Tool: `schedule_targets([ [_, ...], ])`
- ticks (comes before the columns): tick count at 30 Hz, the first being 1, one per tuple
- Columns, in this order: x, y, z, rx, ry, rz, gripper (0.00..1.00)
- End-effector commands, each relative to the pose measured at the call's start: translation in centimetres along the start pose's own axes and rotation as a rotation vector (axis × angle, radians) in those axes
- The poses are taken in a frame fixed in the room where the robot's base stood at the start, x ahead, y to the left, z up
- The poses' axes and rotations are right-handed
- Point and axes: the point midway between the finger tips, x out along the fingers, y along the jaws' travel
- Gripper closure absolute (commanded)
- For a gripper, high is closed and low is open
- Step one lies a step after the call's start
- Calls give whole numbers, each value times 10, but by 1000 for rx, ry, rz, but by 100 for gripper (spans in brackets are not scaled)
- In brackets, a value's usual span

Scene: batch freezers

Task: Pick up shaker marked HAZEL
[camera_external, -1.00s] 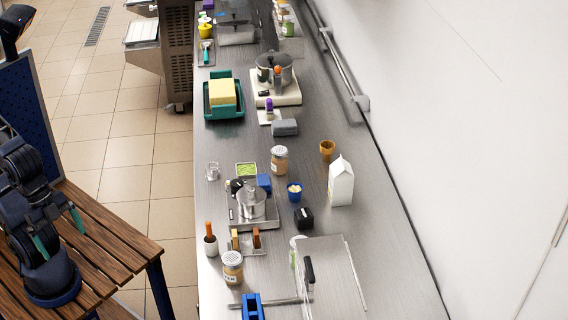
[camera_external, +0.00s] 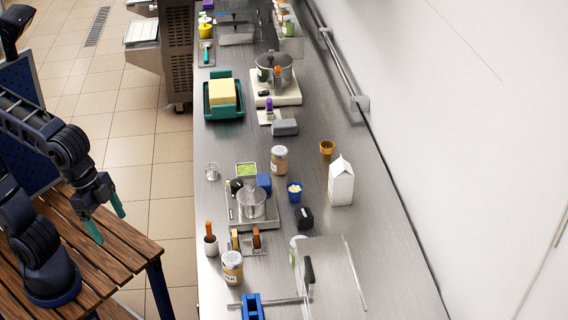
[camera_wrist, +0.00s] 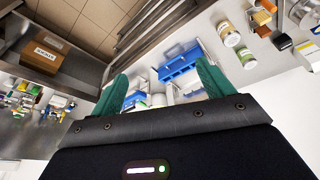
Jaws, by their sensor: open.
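Two shakers with perforated silver lids and tan contents stand upright on the steel counter in the external view. One shaker (camera_external: 232,268) is near the front left edge and has a dark-lettered label too small to read surely. The other shaker (camera_external: 279,160) is farther back, with its label unreadable. I cannot tell which is marked HAZEL. In the wrist view a jar-like container (camera_wrist: 229,34) shows at upper right, tilted by the camera angle. My gripper (camera_external: 105,218) is open and empty, fingers pointing down, above the wooden slatted table, left of the counter and apart from both shakers.
A scale with a metal pot (camera_external: 251,205) stands between the shakers. A white carton (camera_external: 341,182) is at right. A floor gap separates table and counter.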

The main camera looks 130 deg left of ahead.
Motion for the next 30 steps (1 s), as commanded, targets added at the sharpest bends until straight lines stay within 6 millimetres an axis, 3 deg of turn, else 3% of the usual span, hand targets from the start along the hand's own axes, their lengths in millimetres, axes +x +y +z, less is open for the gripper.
schedule_targets([
  [1,2,-11,-17,-36,-11,-10,20],
  [6,8,-49,-67,-146,-36,-36,20],
  [15,28,-137,-144,-340,-78,-79,20],
  [24,62,-250,-196,-534,-119,-118,20],
  [30,88,-337,-214,-663,-145,-144,20],
])
